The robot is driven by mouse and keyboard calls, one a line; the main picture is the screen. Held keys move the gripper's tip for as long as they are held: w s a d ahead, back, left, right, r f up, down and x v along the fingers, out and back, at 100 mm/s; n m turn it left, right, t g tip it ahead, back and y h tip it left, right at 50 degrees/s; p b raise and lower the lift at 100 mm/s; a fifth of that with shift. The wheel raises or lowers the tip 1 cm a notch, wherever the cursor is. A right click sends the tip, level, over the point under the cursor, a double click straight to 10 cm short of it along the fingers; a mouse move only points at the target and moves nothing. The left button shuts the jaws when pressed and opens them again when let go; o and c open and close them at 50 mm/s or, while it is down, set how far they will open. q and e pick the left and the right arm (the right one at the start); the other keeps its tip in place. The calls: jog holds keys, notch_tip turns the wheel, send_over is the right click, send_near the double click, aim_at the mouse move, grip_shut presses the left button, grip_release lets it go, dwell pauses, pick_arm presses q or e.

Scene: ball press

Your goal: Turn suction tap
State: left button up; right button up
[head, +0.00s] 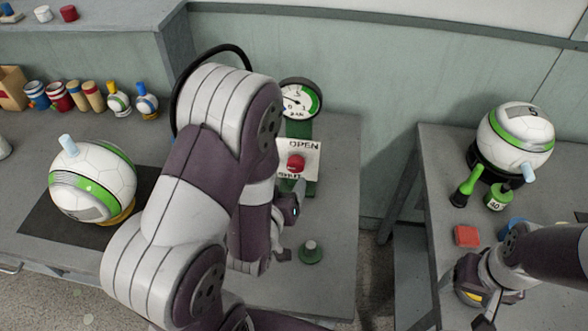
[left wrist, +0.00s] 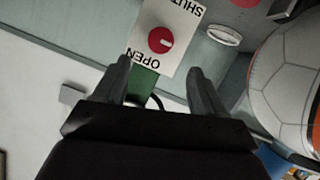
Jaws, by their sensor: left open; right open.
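The red suction tap knob (head: 296,164) sits on a white plate (head: 312,156) marked OPEN at the top and SHUT at the bottom, on a green stand. In the left wrist view the red knob (left wrist: 161,40) lies ahead of the fingers, apart from them, with a pale mark on its face. My left gripper (left wrist: 163,85) is open and empty. In the head view my left arm hides much of that gripper, which is just below the plate.
A round gauge (head: 299,99) stands behind the tap. A green knob (head: 311,250) lies in front of the tap. A gap separates the tables.

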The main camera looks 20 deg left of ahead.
aim_at(294, 166)
pick_arm(q)
jog(key=p+x, duration=0.1)
jog(key=x, duration=0.9)
jog(key=shift+w+a, duration=0.1)
jog(key=c, duration=1.1)
